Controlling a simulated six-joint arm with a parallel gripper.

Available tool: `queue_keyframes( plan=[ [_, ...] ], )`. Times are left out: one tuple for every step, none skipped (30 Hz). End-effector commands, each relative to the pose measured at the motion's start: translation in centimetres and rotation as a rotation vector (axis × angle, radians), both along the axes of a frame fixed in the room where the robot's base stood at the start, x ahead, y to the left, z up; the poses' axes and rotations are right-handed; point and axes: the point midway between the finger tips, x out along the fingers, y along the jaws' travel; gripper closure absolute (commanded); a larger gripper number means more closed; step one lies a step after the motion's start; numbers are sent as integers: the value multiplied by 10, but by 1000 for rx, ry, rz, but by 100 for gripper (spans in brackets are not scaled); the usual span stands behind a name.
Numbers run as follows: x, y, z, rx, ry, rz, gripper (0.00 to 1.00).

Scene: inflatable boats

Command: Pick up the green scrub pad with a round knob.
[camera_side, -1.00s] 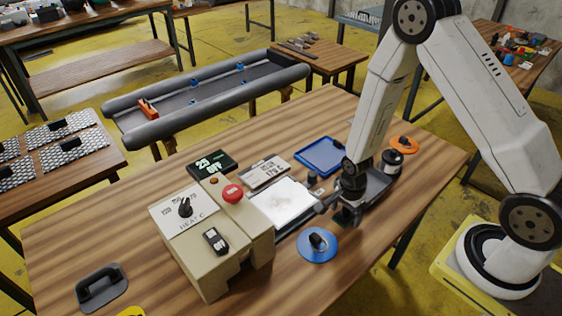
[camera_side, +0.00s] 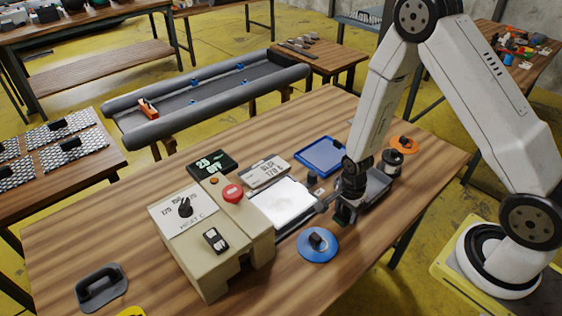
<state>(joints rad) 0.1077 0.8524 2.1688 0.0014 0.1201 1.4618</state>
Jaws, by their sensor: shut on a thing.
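My gripper (camera_side: 345,212) points down at the near edge of a grey tray, right of the white plate. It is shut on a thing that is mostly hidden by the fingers. A small dark green patch shows at the fingertips; this may be the green scrub pad, but its shape and round knob cannot be made out. I cannot tell whether it touches the surface below.
A blue disc with a black handle (camera_side: 317,245) lies just in front. The beige heater control box (camera_side: 228,250) and white plate (camera_side: 285,203) stand left. A blue tray (camera_side: 321,156) and an orange disc (camera_side: 404,143) lie behind.

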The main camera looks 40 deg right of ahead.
Motion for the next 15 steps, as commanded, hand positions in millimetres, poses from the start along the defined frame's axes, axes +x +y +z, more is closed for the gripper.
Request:
queue_keyframes(
  plan=[
    [0, 0, 2, 0, -1, 0, 93],
    [0, 0, 4, 0, -1, 0, 93],
    [0, 0, 6, 0, -1, 0, 93],
    [0, 0, 8, 0, -1, 0, 93],
    [0, 0, 10, 0, -1, 0, 93],
    [0, 0, 14, 0, -1, 0, 93],
    [0, 0, 16, 0, -2, 0, 93],
    [0, 0, 19, 0, -3, 0, 93],
    [0, 0, 23, 0, -2, 0, 93],
    [1, 0, 27, 0, -3, 0, 93],
    [1, 0, 30, 0, -3, 0, 93],
    [1, 0, 35, 0, -4, 0, 93],
    [1, 0, 38, 0, -3, 0, 93],
    [0, 0, 42, 0, -2, 0, 93],
    [1, 0, 47, 0, -4, 0, 93]
  ],
)
